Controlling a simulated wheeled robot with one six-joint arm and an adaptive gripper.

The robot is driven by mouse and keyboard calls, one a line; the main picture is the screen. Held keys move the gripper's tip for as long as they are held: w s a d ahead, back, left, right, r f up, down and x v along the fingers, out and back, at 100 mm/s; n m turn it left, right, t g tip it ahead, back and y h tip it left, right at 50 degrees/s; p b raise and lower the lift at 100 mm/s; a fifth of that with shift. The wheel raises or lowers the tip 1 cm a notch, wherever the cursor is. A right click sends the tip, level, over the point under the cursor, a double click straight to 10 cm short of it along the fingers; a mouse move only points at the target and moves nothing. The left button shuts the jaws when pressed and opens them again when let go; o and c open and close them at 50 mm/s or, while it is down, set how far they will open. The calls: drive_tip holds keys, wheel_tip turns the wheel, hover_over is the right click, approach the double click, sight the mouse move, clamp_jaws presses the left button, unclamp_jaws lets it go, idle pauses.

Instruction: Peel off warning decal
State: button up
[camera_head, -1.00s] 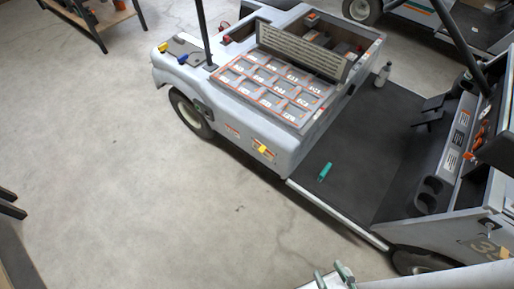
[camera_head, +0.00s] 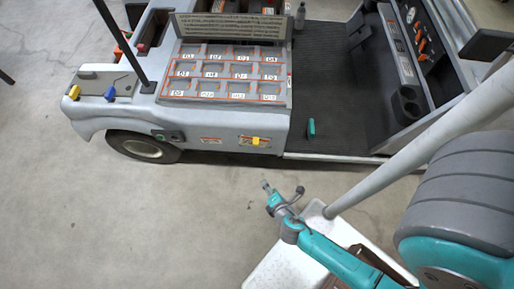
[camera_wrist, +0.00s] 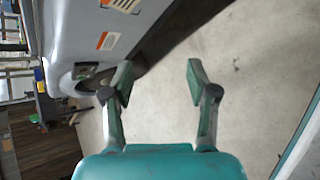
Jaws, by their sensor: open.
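A warning decal (camera_head: 246,140) with an orange header and a yellow tab is on the cart's grey side panel, below the tray. A second, smaller decal (camera_head: 211,140) is to its left, nearer the wheel. In the wrist view, a decal (camera_wrist: 108,41) shows upper left, and another decal (camera_wrist: 122,4) is cut off by the top edge. My gripper (camera_head: 282,191) is in front of and apart from the panel, with nothing held. In the wrist view my gripper (camera_wrist: 160,74) has its fingers wide apart over bare floor.
The cart (camera_head: 270,121) has a gridded tray (camera_head: 228,73) on top and a dark footwell. A teal-green object (camera_head: 311,128) stands in the footwell and a bottle (camera_head: 300,16) is farther back. The concrete floor (camera_head: 130,220) is clear at left.

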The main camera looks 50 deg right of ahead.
sight(256, 142)
drive_tip(key=w+d+f+n+h, duration=0.1)
drive_tip(key=w+d+n, duration=0.1)
drive_tip(key=w+d, duration=0.2)
drive_tip(key=w+d+f+n+h, duration=0.2)
drive_tip(key=w+d, duration=0.2)
drive_tip(key=w, duration=0.5)
drive_tip(key=w+d+f+n+h, duration=0.2)
drive_tip(key=w+d, duration=0.2)
drive_tip(key=w, duration=0.2)
drive_tip(key=shift+w+d, duration=0.15)
drive_tip(key=shift+d, duration=0.25)
drive_tip(key=shift+r, duration=0.1)
clamp_jaws()
